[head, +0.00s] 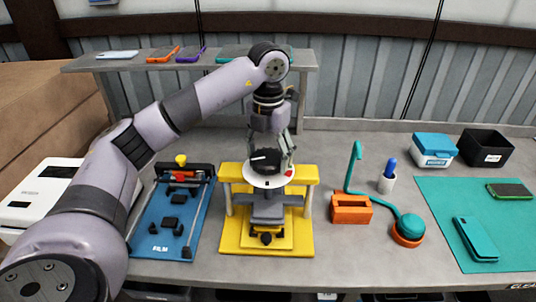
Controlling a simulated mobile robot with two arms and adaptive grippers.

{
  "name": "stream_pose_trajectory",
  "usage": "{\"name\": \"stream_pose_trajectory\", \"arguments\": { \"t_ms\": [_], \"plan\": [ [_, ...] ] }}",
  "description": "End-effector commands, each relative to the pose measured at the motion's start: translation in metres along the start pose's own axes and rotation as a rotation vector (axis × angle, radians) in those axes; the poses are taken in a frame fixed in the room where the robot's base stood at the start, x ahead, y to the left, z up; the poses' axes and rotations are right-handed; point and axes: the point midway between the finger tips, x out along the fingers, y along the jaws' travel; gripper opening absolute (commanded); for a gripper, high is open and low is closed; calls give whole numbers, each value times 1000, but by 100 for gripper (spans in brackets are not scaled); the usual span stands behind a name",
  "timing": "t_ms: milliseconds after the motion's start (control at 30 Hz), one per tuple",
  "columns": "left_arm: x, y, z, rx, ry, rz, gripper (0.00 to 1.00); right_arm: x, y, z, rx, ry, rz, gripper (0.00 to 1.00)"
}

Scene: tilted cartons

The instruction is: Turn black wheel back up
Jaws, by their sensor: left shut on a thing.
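The black wheel (265,163) sits on top of a round white disc (268,181) above the yellow press (234,240). A white mark shows on the wheel. My left gripper (270,158) comes down from above with its fingers around the wheel and is shut on it. The fingers hide part of the wheel. A small red spot (289,173) shows at the right of the disc. A grey plate (266,197) and a small black knob (266,238) sit lower on the press. My right gripper is not in view.
A blue board (155,247) with black parts stands left of the press. Right of it are an orange block (350,209), a teal handset (411,226) and a teal mat (440,205). A shelf (225,64) with phones is behind. Bench between press and orange block is clear.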

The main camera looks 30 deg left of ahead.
Motion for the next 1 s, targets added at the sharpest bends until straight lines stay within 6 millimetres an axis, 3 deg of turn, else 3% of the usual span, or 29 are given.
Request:
{"name": "stream_pose_trajectory", "arguments": {
  "t_ms": [1000],
  "plan": [
    [-5, 2, 2, -929, -12, -6, 43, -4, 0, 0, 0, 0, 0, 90]
  ]
}}
